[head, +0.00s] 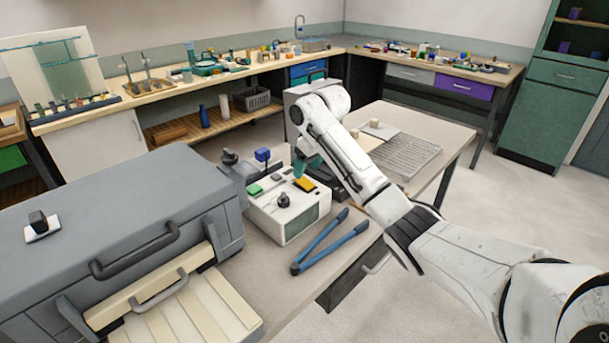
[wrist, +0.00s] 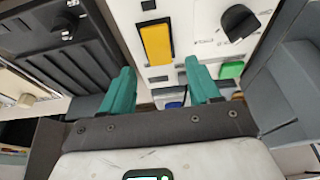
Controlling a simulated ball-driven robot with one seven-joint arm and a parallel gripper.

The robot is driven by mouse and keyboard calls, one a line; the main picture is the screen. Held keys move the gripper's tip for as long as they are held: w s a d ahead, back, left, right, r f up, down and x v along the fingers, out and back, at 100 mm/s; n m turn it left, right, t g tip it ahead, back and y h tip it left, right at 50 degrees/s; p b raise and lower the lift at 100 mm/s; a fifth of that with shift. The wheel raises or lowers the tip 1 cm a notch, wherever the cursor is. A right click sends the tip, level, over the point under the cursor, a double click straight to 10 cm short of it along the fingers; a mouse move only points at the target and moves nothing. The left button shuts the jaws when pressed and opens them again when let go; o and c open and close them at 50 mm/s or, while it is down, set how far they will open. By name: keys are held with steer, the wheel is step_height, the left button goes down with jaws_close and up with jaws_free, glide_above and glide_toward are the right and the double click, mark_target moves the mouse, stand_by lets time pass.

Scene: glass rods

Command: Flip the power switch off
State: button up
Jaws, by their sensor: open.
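A white control box (head: 318,217) stands on the table in front of my arm. Its panel has a yellow rocker (head: 305,184), a green button (head: 254,190) and a black knob (head: 283,200). A blue piece (head: 262,155) stands up at its back edge. I cannot tell which control is the power switch. My gripper (head: 305,166) is over the back of the box, with teal fingers pointing down. In the wrist view my gripper (wrist: 160,90) is open, fingers apart and nothing held. The yellow rocker (wrist: 156,44), green button (wrist: 231,70) and black knob (wrist: 239,22) show beyond the fingers.
A large grey furnace (head: 125,225) with a black toggle on a white plate (head: 41,227) fills the left. Blue-handled tongs (head: 320,243) lie before the box. A wire rack (head: 407,155) lies on the table's right side. Bare table shows around the tongs.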

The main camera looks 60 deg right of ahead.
steer(key=v, duration=0.6)
steer(key=shift+a, duration=0.1)
stand_by(0.5)
